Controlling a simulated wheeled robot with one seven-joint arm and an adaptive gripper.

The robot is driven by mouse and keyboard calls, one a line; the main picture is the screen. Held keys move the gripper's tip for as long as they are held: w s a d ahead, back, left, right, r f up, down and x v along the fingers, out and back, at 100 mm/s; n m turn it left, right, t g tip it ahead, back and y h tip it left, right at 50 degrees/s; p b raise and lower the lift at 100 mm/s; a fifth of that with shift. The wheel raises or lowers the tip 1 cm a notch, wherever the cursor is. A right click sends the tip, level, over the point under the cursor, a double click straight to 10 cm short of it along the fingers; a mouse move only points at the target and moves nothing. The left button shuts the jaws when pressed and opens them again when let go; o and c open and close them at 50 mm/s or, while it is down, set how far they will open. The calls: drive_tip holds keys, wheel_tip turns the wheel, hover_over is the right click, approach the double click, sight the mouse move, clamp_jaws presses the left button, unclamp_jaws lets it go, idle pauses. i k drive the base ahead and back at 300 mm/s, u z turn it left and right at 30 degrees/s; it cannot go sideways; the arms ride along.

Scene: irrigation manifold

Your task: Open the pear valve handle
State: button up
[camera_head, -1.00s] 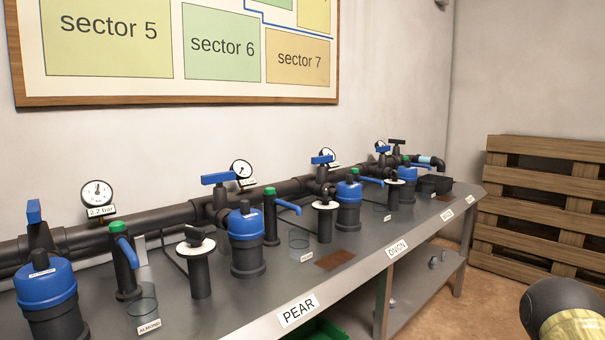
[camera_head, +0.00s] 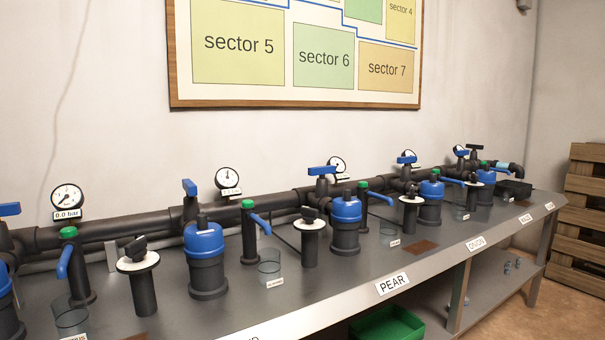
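The PEAR label (camera_head: 392,283) is on the bench's front edge, right of centre. Behind it stands a blue-capped black filter (camera_head: 345,222). The blue pear valve handle (camera_head: 321,170) sits on top of a black valve at the main pipe, just behind and left of that filter. Its long side shows broadly, running left to right. A green-topped riser with a blue lever (camera_head: 374,195) stands right of the filter. A black knob on a white disc (camera_head: 310,217) stands on a black post at its left. My gripper is not in view.
The grey bench (camera_head: 300,290) carries similar stations on both sides. The neighbouring blue handle (camera_head: 190,187) at left looks narrow, turned differently. Clear beakers (camera_head: 270,265) stand near the front. A green crate (camera_head: 388,325) is below. Wooden pallets (camera_head: 580,220) are at right.

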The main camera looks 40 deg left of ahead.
sight(321, 171)
drive_tip(key=k, duration=0.55)
drive_tip(key=u, duration=1.3)
drive_tip(key=i, duration=0.3)
drive_tip(key=u, duration=0.05)
